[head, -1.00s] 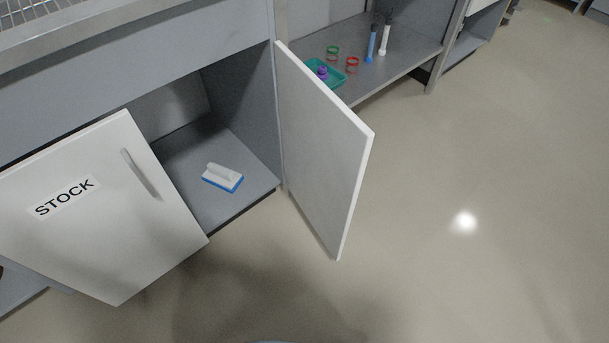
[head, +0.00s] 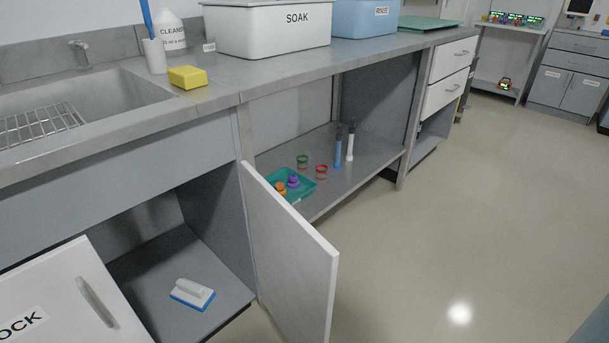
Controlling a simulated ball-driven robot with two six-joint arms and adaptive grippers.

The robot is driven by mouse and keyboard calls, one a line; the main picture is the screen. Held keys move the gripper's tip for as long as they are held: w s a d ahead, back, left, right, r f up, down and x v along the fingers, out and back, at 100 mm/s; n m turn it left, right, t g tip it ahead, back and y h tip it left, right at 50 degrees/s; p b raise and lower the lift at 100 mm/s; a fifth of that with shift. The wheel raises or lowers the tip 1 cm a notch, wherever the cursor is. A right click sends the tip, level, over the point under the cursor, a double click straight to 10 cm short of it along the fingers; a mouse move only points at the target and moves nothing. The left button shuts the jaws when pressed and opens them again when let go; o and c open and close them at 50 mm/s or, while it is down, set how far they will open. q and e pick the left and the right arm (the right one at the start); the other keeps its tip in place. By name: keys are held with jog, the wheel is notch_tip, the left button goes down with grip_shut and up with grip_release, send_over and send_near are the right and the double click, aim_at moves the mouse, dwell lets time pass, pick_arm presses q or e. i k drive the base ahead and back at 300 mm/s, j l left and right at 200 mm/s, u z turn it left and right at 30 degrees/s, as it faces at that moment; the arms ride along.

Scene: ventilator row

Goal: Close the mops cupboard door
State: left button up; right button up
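A white cupboard door (head: 287,262) stands swung open at the middle of the head view, jutting out from the cabinet front. The face turned to me is plain, and no "MOPS" label shows on it. Its lower end is cut off by the picture's bottom edge. Left of it is an open cupboard (head: 150,265) with a white and blue brush (head: 192,293) on its floor. A white door lettered "STOCK" (head: 60,300), partly cut off at the lower left, covers the cupboard's left part. Neither of my grippers is in view.
The counter above carries a sink, a yellow sponge (head: 187,77) and a white SOAK bin (head: 265,30). The floor (head: 430,250) to the right is clear.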

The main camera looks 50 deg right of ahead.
aim_at(296, 268)
jog(key=k+l, duration=0.1)
jog(key=l, duration=0.35)
jog(key=k+l, duration=0.15)
jog(key=l, duration=0.3)
jog(key=k+l, duration=0.1)
jog(key=l, duration=0.35)
jog(key=k+l, duration=0.15)
jog(key=l, duration=0.35)
